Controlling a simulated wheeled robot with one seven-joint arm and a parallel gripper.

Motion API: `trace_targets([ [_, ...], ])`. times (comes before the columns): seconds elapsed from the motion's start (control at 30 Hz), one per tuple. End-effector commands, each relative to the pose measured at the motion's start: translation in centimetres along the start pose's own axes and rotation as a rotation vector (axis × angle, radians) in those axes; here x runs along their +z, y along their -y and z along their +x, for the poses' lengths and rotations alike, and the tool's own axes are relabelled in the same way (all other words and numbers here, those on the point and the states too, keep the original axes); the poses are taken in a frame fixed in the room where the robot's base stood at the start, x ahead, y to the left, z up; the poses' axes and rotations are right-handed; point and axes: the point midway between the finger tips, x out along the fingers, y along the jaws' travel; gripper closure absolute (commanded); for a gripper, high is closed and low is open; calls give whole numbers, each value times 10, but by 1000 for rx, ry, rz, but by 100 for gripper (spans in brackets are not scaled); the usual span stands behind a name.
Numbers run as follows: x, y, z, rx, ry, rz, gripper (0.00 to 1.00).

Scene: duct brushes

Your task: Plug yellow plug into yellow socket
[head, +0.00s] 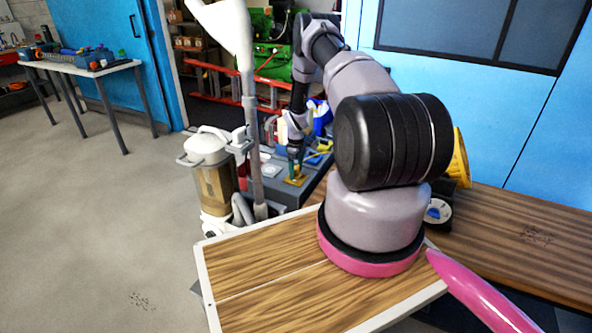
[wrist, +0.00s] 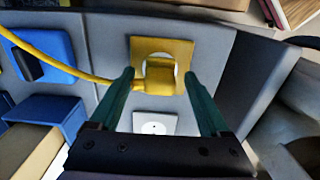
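The yellow socket (wrist: 140,50) is a square yellow plate with a pale round face on the grey panel, in the upper middle of the wrist view. The yellow plug (wrist: 160,76) sits against its face, with a yellow cable leading left. Whether its pins are fully in cannot be told. My gripper (wrist: 159,74) has two green fingers, one on each side of the plug, with gaps visible between them and it. It is open and holds nothing. In the head view my gripper (head: 295,163) is low over the yellow socket plate (head: 296,181), and the plug cannot be made out clearly.
A white socket (wrist: 155,123) lies below the yellow one, between the fingers. A blue socket (wrist: 57,50) with a dark insert and a blue block (wrist: 45,110) are at left. A white vacuum cleaner (head: 210,165) stands left of the grey panel. A wooden-topped table (head: 270,285) is in front.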

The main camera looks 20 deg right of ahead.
Motion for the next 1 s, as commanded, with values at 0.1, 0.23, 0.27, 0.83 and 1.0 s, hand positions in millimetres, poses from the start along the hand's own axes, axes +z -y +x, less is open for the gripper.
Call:
trace_targets([
  [0.1,0,0,0,0,0,0,21],
  [0.23,0,0,0,0,0,0,21],
  [0.27,0,0,-1,0,0,0,21],
  [0.83,0,0,-93,1,-1,0,21],
  [1.0,0,0,-106,0,0,1,21],
])
